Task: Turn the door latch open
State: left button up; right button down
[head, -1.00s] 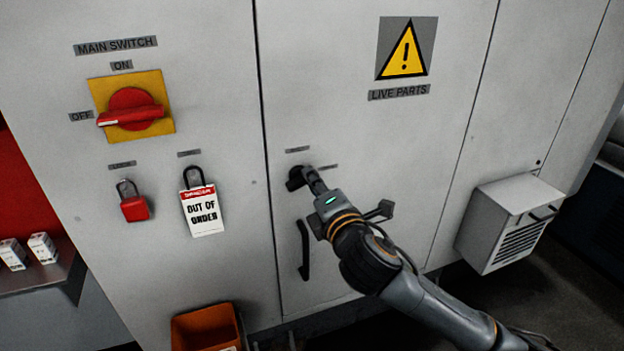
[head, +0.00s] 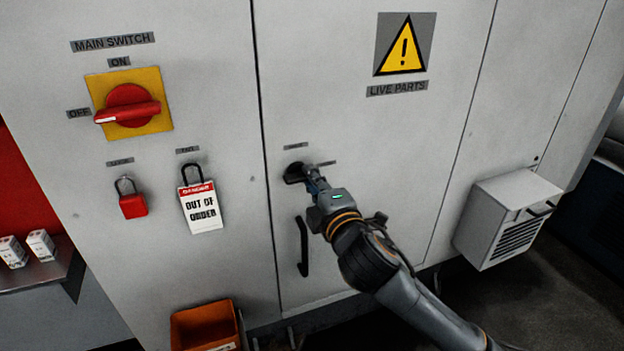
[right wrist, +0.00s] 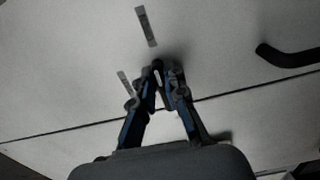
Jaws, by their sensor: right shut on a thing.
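The door latch (head: 293,174) is a small dark knob on the grey cabinet door (head: 350,130), near the door's left seam. My right gripper (head: 308,177) reaches it from the lower right and is shut on it. In the right wrist view, the two fingers of my right gripper (right wrist: 159,84) close on the dark latch (right wrist: 157,68), which is mostly hidden between the fingertips. The exact angle of the latch is hard to tell. The door lies flush with the cabinet front. My left gripper is not in view.
A black door handle (head: 302,246) hangs just below the latch, close to my right gripper. To the left are the red main switch (head: 128,106), a red padlock (head: 132,205) and an out-of-order tag (head: 202,208). A vent box (head: 512,218) juts out at right.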

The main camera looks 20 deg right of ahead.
jog(key=c, duration=1.4)
grip_release()
jog(key=s, duration=0.7)
jog(key=shift+s+d, duration=0.15)
jog(key=shift+s, duration=0.1)
